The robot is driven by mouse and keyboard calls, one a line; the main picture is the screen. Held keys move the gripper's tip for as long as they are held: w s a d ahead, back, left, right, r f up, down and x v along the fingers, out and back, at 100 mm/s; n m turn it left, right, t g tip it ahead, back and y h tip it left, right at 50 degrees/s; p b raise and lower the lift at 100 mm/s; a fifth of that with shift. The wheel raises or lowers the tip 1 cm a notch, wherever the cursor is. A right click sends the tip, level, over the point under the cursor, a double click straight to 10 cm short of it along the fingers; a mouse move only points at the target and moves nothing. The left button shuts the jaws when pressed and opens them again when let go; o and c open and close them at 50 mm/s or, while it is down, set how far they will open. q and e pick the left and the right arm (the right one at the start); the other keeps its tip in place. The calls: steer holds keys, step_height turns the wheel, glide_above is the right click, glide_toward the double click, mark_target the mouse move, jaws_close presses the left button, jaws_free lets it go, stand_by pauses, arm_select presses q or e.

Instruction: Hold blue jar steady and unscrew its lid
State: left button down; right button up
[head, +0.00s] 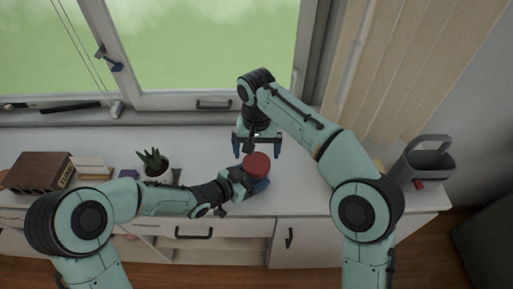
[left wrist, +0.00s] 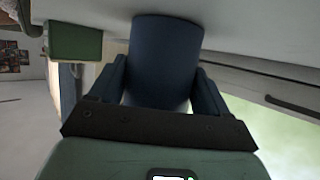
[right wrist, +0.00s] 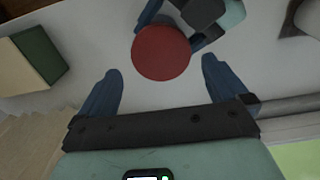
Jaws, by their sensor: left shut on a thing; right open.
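The blue jar (left wrist: 167,60) is clasped between the two fingers of my left gripper (left wrist: 163,84). Its round red lid (head: 258,165) is on top and faces up in the head view, above the white counter. The lid also shows in the right wrist view (right wrist: 161,52). Most of the jar's body is hidden under the lid and left gripper in the head view.
The white counter (head: 310,191) runs below a window. A potted plant (head: 155,163), books (head: 88,169) and a brown box (head: 38,172) stand at left. A grey handled container (head: 423,160) stands at right. Blinds hang behind my right arm.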

mark_target(257, 162)
steer(key=m, duration=0.2)
steer(key=r+m, duration=0.1)
steer(key=shift+a+r+m, duration=0.1)
steer(key=shift+m, duration=0.3)
steer(key=r+m, duration=0.1)
steer(key=m, duration=0.3)
steer(key=shift+r, duration=0.4)
steer(key=shift+m, duration=0.4)
steer(key=shift+f, duration=3.9)
steer(key=c, duration=0.9)
steer(key=n, duration=0.5)
steer(key=shift+c, duration=0.2)
steer(key=n, duration=0.5)
